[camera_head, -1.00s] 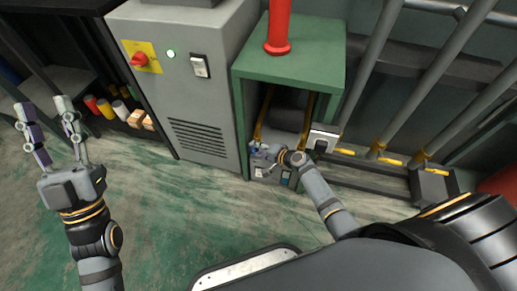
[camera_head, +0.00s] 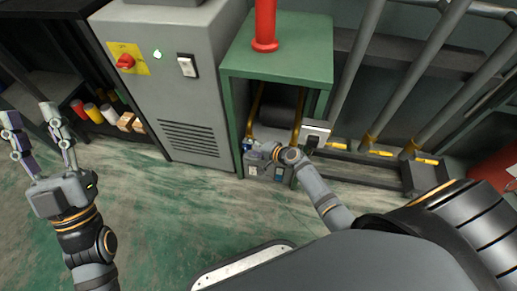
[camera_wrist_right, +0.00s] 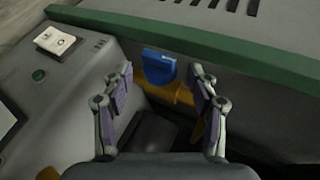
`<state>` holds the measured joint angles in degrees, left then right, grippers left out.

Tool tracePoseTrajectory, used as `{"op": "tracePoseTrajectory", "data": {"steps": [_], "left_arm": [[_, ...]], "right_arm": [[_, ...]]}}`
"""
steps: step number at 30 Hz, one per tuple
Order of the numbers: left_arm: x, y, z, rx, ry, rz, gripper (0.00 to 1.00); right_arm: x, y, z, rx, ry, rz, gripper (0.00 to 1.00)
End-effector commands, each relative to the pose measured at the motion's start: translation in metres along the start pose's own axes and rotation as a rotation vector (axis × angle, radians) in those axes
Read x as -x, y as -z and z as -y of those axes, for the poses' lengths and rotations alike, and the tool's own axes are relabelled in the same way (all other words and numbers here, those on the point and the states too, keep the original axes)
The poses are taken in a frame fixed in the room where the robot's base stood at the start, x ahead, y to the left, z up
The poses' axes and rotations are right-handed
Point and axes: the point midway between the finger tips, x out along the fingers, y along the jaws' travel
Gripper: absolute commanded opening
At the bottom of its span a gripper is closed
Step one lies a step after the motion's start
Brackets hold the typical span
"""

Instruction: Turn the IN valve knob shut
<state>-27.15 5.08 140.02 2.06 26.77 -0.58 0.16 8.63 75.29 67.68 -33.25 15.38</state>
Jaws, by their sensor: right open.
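A blue valve knob (camera_wrist_right: 159,66) sits on a yellow pipe fitting (camera_wrist_right: 170,92), low by the green frame. In the right wrist view it stands between and just beyond my right gripper's fingers (camera_wrist_right: 160,92). Those fingers are spread, one to each side, with nothing held between them. In the head view my right gripper (camera_head: 257,150) reaches into the green stand, and only a little blue (camera_head: 247,144) shows beside it. No IN label is readable. My left gripper (camera_head: 38,140) is open and empty at the left, above the floor.
The green stand (camera_head: 280,62) has a red pipe (camera_head: 265,25) on top. A grey cabinet (camera_head: 185,100) with a red rotary switch (camera_head: 125,62) is to its left. A grey unit with a white switch (camera_wrist_right: 55,40) is close beside my right gripper.

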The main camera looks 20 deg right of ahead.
Motion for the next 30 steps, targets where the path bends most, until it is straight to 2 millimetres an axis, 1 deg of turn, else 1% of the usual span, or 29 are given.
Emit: {"op": "tracePoseTrajectory", "data": {"steps": [9, 12, 15, 19, 30], "left_arm": [[0.000, 0.000, 0.000, 0.000, 0.000, 0.001, 0.40], [0.000, 0.000, 0.000, 0.000, 0.000, 0.001, 0.40], [0.000, 0.000, 0.000, 0.000, 0.000, 0.001, 0.40], [0.000, 0.000, 0.000, -0.001, 0.000, 0.001, 0.40], [0.000, 0.000, 0.000, -0.001, 0.000, 0.001, 0.40]], "right_arm": [[0.074, 0.000, -0.002, 0.007, -0.004, 0.001, 0.60], [0.093, 0.000, -0.001, 0.006, -0.004, 0.002, 0.60], [0.104, 0.000, 0.000, 0.005, -0.001, 0.001, 0.60], [0.110, -0.001, 0.001, 0.001, 0.001, 0.003, 0.60], [0.110, -0.001, 0.001, 0.001, 0.001, 0.002, 0.60]]}}
